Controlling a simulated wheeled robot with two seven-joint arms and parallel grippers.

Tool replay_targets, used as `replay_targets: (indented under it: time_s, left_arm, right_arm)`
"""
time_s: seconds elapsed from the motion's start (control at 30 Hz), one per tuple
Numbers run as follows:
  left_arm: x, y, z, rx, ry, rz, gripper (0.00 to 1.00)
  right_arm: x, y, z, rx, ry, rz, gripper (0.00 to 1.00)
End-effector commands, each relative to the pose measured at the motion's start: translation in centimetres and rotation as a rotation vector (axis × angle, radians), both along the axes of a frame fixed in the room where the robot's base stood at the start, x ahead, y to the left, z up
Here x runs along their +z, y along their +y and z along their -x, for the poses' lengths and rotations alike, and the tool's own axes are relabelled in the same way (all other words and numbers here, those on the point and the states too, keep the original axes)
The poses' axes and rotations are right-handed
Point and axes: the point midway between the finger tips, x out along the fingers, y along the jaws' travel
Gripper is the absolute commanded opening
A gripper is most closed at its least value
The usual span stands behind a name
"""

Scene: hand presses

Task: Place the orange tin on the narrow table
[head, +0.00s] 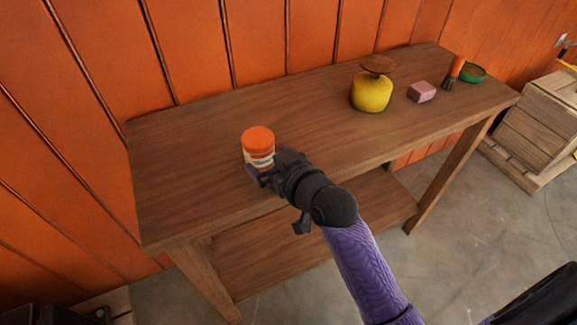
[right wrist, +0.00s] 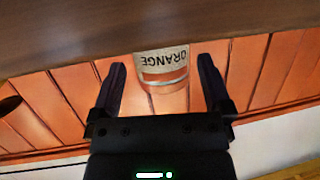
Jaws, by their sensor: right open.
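The orange tin (head: 258,146), with an orange lid and a pale label, stands upright on the narrow wooden table (head: 190,180), near its front edge on the left half. The tin (right wrist: 162,70) also shows upside down in the right wrist view, with "ORANGE" on its label. My right gripper (head: 262,172) reaches in from the front right, low at the tin. Its jaws are open, one finger to each side of the tin in the wrist view, with gaps on both sides. The gripper hides part of the tin's lower front. My left gripper is not in view.
Farther right on the table are a yellow pot with a brown top (head: 371,90), a pink block (head: 422,92), a brush (head: 455,72) and a green round dish (head: 472,73). An orange panelled wall (head: 190,45) stands behind. A wooden crate (head: 545,120) stands on the right.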

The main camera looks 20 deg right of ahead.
Motion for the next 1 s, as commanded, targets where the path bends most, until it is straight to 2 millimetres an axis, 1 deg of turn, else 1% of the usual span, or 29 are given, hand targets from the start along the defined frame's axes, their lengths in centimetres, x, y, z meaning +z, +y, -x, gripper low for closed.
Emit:
replay_targets:
  time_s: [0.03, 0.2, 0.3, 0.4, 0.53, 0.9, 0.97, 1.0]
  left_arm:
    - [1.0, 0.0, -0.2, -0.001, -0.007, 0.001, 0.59]
    - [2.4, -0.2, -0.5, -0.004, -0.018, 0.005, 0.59]
    - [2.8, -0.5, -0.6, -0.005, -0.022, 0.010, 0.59]
    - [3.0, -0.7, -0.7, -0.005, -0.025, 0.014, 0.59]
    - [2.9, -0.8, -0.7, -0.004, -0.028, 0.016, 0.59]
    - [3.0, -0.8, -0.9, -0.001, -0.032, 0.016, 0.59]
    - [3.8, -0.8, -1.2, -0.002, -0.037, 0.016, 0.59]
    - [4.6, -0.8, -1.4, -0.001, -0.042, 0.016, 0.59]
  right_arm:
    - [0.9, -0.3, 1.2, 0.000, 0.001, 0.002, 1.00]
    - [2.1, -1.1, 5.5, 0.001, 0.002, 0.003, 1.00]
    - [2.5, -1.5, 7.2, 0.001, 0.002, 0.002, 1.00]
    - [2.8, -1.7, 8.2, 0.001, 0.001, 0.002, 1.00]
    - [2.8, -1.8, 8.6, 0.000, -0.001, 0.001, 1.00]
    - [2.6, -1.8, 8.6, -0.001, 0.006, 0.001, 1.00]
    - [1.6, -2.0, 8.5, -0.012, 0.047, 0.002, 1.00]
    - [0.2, -2.2, 8.7, -0.024, 0.096, 0.004, 1.00]
